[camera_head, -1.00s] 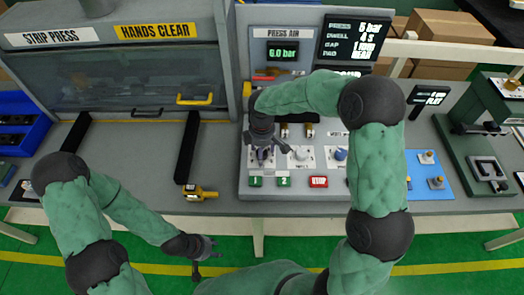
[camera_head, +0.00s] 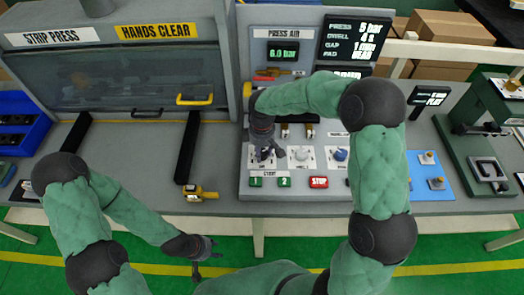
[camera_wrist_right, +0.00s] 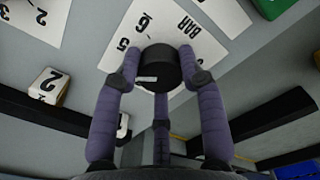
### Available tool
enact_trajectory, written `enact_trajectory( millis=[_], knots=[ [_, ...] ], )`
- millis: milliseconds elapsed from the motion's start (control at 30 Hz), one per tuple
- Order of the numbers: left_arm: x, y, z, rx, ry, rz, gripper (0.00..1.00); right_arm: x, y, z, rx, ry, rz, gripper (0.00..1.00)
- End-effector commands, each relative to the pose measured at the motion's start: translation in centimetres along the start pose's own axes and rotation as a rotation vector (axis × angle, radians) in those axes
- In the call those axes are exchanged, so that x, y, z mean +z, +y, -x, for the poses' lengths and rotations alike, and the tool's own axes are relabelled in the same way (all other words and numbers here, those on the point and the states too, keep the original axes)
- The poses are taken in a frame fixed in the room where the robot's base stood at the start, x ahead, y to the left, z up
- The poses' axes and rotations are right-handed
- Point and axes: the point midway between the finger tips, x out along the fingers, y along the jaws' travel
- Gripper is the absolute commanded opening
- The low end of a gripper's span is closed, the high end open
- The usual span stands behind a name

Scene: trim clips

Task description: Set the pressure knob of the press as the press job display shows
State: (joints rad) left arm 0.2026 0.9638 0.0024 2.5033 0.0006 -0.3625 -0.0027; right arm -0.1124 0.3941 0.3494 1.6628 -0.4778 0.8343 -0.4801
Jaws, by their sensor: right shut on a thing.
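The black pressure knob (camera_wrist_right: 160,68) sits on a white plate lettered BAR, with the figures 5 and 6 showing in the right wrist view. A small white mark shows on the knob's side. My right gripper (camera_wrist_right: 162,82) is shut on the knob; in the head view it (camera_head: 263,152) covers most of it. The press job display (camera_head: 355,40) reads PRESS 5 bar and DWELL 4 s; its lower lines are harder to read. The PRESS AIR readout (camera_head: 283,51) shows 6.0 bar. My left gripper (camera_head: 202,249) is empty in front of the table, its fingers apart.
Beside the knob are a white-knobbed plate (camera_head: 301,155) and a blue knob (camera_head: 341,155). Green start buttons (camera_head: 284,182) and a red STOP button (camera_head: 318,182) lie just in front.

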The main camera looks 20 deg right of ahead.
Motion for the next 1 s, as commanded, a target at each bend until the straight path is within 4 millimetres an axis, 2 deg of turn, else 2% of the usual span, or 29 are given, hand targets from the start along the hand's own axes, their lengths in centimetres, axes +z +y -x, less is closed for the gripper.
enact_trajectory(
  millis=[500, 1000],
  knots=[
    [-0.01, -0.13, -0.36, 0.0, 0.0, 0.0, 0.4, 0.12, -0.12, -0.15, -0.002, -0.004, -0.358, 0.08],
    [-0.02, -0.15, -0.43, 0.0, 0.0, 0.0, 0.4, 0.13, -0.18, -0.17, -0.003, -0.006, -0.451, 0.08]
  ],
)
